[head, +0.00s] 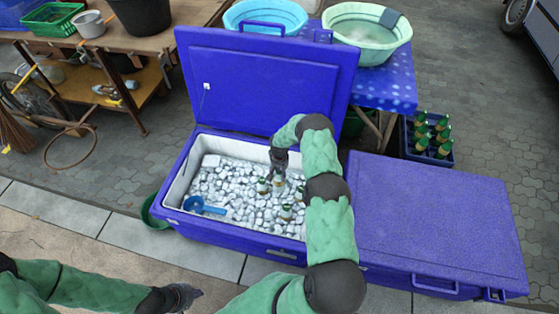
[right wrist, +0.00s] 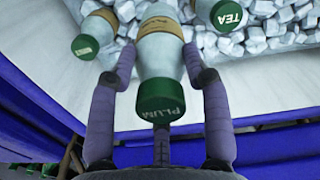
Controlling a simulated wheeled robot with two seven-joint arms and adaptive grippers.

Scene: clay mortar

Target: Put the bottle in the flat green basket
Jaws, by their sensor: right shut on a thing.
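A clear bottle with a tan label and a green cap marked PLUM (right wrist: 160,60) is between the fingers of my right gripper (right wrist: 158,70) in the right wrist view. In the head view my right gripper (head: 279,160) reaches down into the open blue cooler (head: 176,180), over ice and bottles. My left gripper (head: 183,297) is low at the bottom left, away from the cooler; its finger state is unclear. A flat green basket (head: 52,34) sits on the wooden table at the far upper left.
Other bottles (right wrist: 88,38) stand in the ice, with a blue scoop (head: 204,206) at left. The cooler's raised lid (head: 262,85) stands behind. A grey pot (head: 90,24) and a dark bucket (head: 140,14) are beside the basket. A closed blue lid (head: 430,215) lies right.

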